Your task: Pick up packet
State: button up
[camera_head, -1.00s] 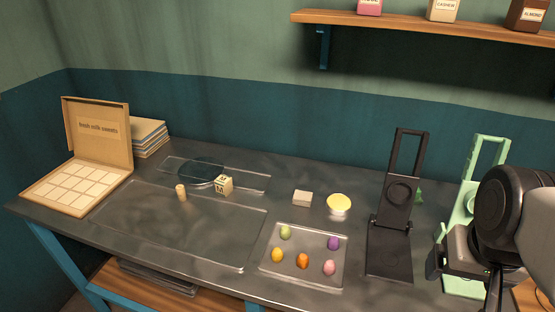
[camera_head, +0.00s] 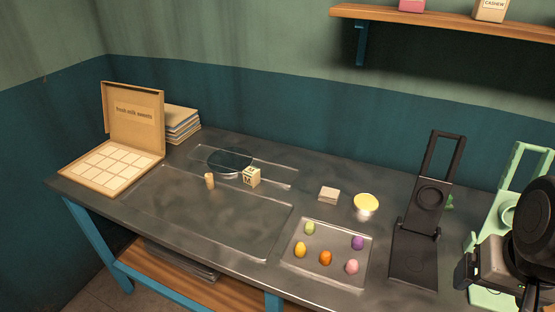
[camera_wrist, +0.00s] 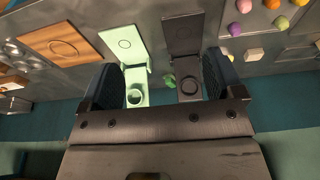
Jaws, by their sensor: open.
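Which thing is the packet is not clear from the frames. A pink packet (camera_head: 411,5) and a cream packet labelled CASHEW (camera_head: 491,9) stand on the wall shelf, cut off by the top edge. A small pale block (camera_head: 329,194) lies on the table; a similar pale block (camera_wrist: 254,54) shows in the wrist view. My gripper (camera_head: 470,272) is at the right edge of the head view, by the green stand. In the wrist view my gripper (camera_wrist: 160,78) is open and empty, its fingers either side of the green and black stands.
A black folding stand (camera_head: 415,255) and a green stand (camera_head: 482,245) are at the right. A clear tray (camera_head: 312,268) holds several coloured egg-like pieces. A yellow-topped cup (camera_head: 366,204), wooden cylinder (camera_head: 209,181), lettered cube (camera_head: 252,177) and open sweets box (camera_head: 133,118) are on the table.

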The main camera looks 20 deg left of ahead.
jog(key=shift+c, duration=0.2)
jog(key=shift+c, duration=0.7)
jog(key=m+g+y, duration=0.2)
jog(key=m+y, duration=1.1)
jog(key=m, duration=0.2)
send_over(255, 172)
jog(key=s+d, duration=0.3)
jog(key=d, duration=0.4)
jog(key=s+d, duration=0.2)
jog(key=d, duration=0.6)
notch_tip(255, 172, down, 12)
jog(key=w+a+f+m, duration=0.1)
jog(key=a+f, duration=0.1)
jog(key=a, duration=0.1)
jog(key=w+a+f+m+t, duration=0.1)
jog(key=a+f+m, duration=0.1)
jog(key=a, duration=0.1)
jog(key=w+a+f+m, duration=0.1)
jog(key=a+f, duration=0.2)
jog(key=shift+w+a+m+t, duration=0.1)
jog(key=shift+w+m+t, duration=0.2)
jog(key=shift+w+t, duration=0.1)
jog(key=shift+a+f+y, duration=0.25)
jog(key=shift+f+y, duration=0.05)
